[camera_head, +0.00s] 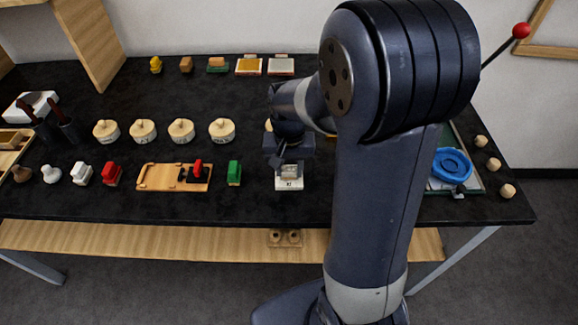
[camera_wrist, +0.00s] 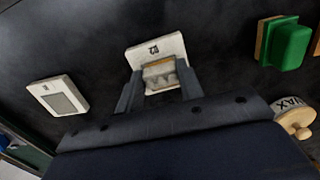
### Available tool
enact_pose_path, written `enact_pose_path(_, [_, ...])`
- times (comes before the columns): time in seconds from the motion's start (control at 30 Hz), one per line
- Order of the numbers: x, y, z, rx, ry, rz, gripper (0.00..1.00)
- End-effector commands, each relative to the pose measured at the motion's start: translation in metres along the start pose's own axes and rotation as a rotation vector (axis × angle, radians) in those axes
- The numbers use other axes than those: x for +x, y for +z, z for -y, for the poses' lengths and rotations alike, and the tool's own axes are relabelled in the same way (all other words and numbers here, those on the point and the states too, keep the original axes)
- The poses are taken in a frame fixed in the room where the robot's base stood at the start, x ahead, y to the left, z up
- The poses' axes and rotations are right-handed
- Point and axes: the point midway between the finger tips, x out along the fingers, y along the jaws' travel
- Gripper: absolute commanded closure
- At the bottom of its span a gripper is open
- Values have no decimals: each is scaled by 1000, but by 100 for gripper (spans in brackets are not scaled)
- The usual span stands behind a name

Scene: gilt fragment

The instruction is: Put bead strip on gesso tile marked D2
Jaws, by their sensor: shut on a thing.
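My gripper (camera_head: 288,162) is low over the front of the black table, pointing down at a white gesso tile (camera_head: 289,185). In the wrist view my gripper (camera_wrist: 160,84) is shut on a small pale beige and grey piece with a bumpy edge, the bead strip (camera_wrist: 160,73). The strip is over the tile (camera_wrist: 142,54), whose dark mark seems to read D2. Whether the strip touches the tile I cannot tell. The fingers and the strip hide part of the tile.
Another white tile (camera_wrist: 58,97) with a grey square lies left in the wrist view. A green block (camera_head: 234,173) stands left of my gripper. Wooden-knobbed lids (camera_head: 181,130) line up behind it. A blue dish (camera_head: 452,164) is at the right. My arm hides the table's middle right.

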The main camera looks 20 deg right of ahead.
Motion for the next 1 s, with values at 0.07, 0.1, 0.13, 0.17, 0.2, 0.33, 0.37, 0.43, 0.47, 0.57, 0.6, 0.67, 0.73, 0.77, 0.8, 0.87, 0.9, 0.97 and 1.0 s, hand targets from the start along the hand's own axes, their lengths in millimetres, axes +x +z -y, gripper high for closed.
enact_pose_path(0.07, [0, 0, 0, 0, 0, 0, 86])
enact_pose_path(0.1, [0, 0, 0, 0, 0, 0, 86])
enact_pose_path(0.13, [1, 0, 0, 0, 0, 0, 86])
enact_pose_path(0.17, [2, 0, 0, 0, 0, 0, 86])
enact_pose_path(0.2, [4, 0, 0, 0, 0, 0, 86])
enact_pose_path(0.33, [3, 0, 0, 0, 0, 0, 56])
enact_pose_path(0.37, [3, 0, 0, 0, 0, 0, 54])
enact_pose_path(0.43, [3, 0, 0, 0, 0, 0, 48])
enact_pose_path(0.47, [3, 0, 0, 0, 0, 0, 46])
enact_pose_path(0.57, [3, 0, 0, 0, 0, 0, 43])
enact_pose_path(0.6, [3, 0, 0, 0, 0, 0, 43])
enact_pose_path(0.67, [3, 0, 0, 0, 0, 0, 43])
enact_pose_path(0.73, [2, 0, 0, 0, 0, 0, 43])
enact_pose_path(0.77, [1, 0, 0, 0, 0, 0, 43])
enact_pose_path(0.8, [-1, 0, 0, 0, 0, 0, 43])
enact_pose_path(0.87, [-5, 0, 0, 0, -1, -2, 43])
enact_pose_path(0.9, [-11, -1, 0, 0, -1, -3, 43])
enact_pose_path(0.97, [-22, -1, 0, 0, -1, -4, 43])
enact_pose_path(1.0, [-30, -1, 0, 0, -2, -6, 43])
